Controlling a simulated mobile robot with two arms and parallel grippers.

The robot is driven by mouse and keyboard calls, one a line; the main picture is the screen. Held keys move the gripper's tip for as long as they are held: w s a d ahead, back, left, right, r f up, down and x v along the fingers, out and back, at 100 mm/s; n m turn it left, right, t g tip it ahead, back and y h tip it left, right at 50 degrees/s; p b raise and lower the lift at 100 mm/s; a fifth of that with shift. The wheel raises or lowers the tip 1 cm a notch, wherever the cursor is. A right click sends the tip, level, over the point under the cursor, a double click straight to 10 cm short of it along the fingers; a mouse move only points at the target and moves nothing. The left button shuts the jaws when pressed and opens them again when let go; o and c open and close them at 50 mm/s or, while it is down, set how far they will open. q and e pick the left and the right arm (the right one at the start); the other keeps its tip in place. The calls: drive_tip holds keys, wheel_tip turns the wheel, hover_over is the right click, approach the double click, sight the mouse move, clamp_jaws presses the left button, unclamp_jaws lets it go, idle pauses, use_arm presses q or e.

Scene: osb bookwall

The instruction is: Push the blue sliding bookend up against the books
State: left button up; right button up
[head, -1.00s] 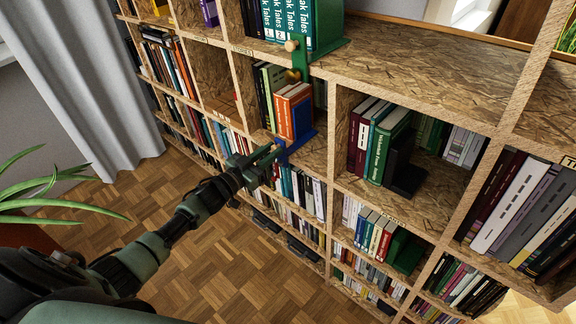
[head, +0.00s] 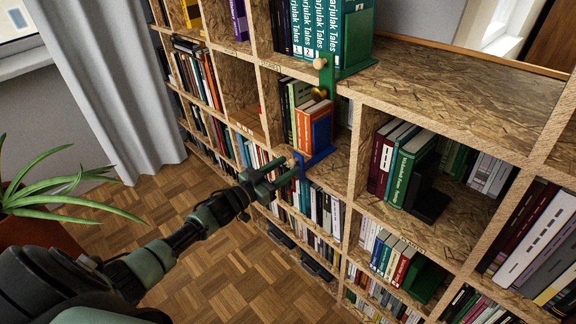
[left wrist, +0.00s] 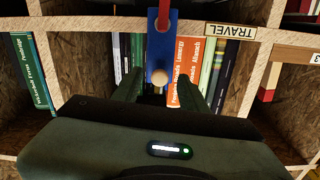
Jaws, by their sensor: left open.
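The blue bookend (head: 320,157) stands on a middle shelf, its upright plate beside a row of books (head: 311,112) with orange ones at the near end. I cannot tell whether plate and books touch. In the left wrist view its blue front tab (left wrist: 153,50) hangs over the shelf edge, with a wooden knob (left wrist: 160,76). My left gripper (head: 287,172) is open in front of the shelf edge at the tab. In the left wrist view its fingers (left wrist: 160,92) appear on either side of the knob. My right gripper is not in view.
A green bookend (head: 352,52) stands on the shelf above, its tab hanging down near the blue one. A black bookend (head: 428,197) stands in the compartment to the right. A potted plant (head: 55,190) is at the left, and parquet floor (head: 205,250) is open below.

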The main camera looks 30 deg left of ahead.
use_arm(q)
drive_tip(key=v, duration=0.6)
drive_tip(key=shift+s, duration=0.2)
drive_tip(key=s+f+n+g+y+p, duration=0.1)
drive_tip(key=s+f+g+y, duration=0.15)
drive_tip(key=s+f, duration=0.55)
drive_tip(key=s+f+n+g+y, duration=0.1)
drive_tip(key=s+f+g+y, duration=0.2)
drive_tip(key=f, duration=0.9)
drive_tip(key=s+f+n+g+y+p, duration=0.1)
drive_tip(key=s+f+g, duration=0.1)
drive_tip(key=s+f, duration=0.65)
drive_tip(key=s+d+f+g, duration=0.2)
drive_tip(key=s+f, duration=0.3)
drive_tip(key=s, duration=0.4)
drive_tip(key=s+d+f+m+g, duration=0.1)
drive_tip(key=s+d+f+g, duration=0.2)
drive_tip(key=s, duration=0.7)
drive_tip(key=s+d+f+g+p, duration=0.1)
drive_tip(key=s+d+f+g, duration=0.2)
drive_tip(key=s, duration=0.6)
wheel_tip(320, 180, down, 4)
drive_tip(key=shift+s+d+r+m, duration=0.2)
drive_tip(key=shift+s+d+m, duration=0.15)
drive_tip(key=shift+d, duration=0.7)
drive_tip(key=shift+g, duration=0.25)
